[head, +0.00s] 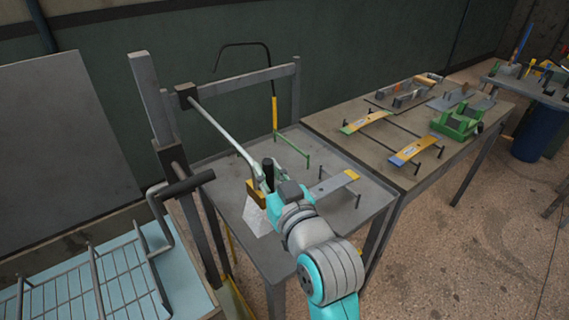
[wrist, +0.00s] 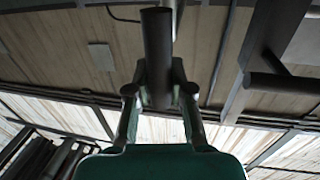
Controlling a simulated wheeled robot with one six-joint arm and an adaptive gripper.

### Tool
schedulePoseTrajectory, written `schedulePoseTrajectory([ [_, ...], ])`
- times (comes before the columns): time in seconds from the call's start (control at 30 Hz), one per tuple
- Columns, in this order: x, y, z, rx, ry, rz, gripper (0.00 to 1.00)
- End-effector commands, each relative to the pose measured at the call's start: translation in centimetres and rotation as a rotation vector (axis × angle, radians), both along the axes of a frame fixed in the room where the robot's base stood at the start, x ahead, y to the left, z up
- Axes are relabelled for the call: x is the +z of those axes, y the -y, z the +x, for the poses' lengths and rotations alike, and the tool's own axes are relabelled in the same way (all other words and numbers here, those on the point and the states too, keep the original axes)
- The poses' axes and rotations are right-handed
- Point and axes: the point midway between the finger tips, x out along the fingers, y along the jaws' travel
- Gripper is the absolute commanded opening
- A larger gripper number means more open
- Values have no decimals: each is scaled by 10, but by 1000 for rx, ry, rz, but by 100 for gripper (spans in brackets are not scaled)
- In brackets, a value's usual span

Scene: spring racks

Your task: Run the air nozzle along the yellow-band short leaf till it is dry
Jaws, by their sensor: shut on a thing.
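My gripper (head: 267,182) is over the left part of the grey bench, shut on a dark upright cylindrical handle (head: 268,168). The handle also stands between the fingers in the wrist view (wrist: 158,60). A pale bar (head: 225,132) runs from a post clamp down to the handle; I cannot tell whether they are joined. A short grey leaf with a yellow band (head: 336,184) lies on the bench to the right of my gripper, apart from it. A thin black hooked tube with a yellow grip (head: 274,108) stands behind; I cannot tell which part is the air nozzle.
An ochre block (head: 257,193) and a white sheet (head: 256,216) are close by my gripper. A green stand (head: 292,148) is behind it. The right table (head: 385,177) carries banded leaves (head: 413,150) and a green fixture (head: 456,122). A wire rack (head: 85,275) is at left.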

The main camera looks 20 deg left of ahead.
Motion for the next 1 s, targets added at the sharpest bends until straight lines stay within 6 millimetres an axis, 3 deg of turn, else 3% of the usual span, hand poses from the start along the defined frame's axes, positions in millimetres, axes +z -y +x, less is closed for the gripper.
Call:
schedulePoseTrajectory([
  [0.53,-1,-9,-12,6,-3,0,0],
  [0.57,-1,-10,-12,7,-3,0,26],
  [0.63,-1,-10,-12,7,-4,0,44],
  [0.67,-1,-9,-11,6,-3,0,48],
  [1.0,-1,-6,-12,2,-1,0,48],
])
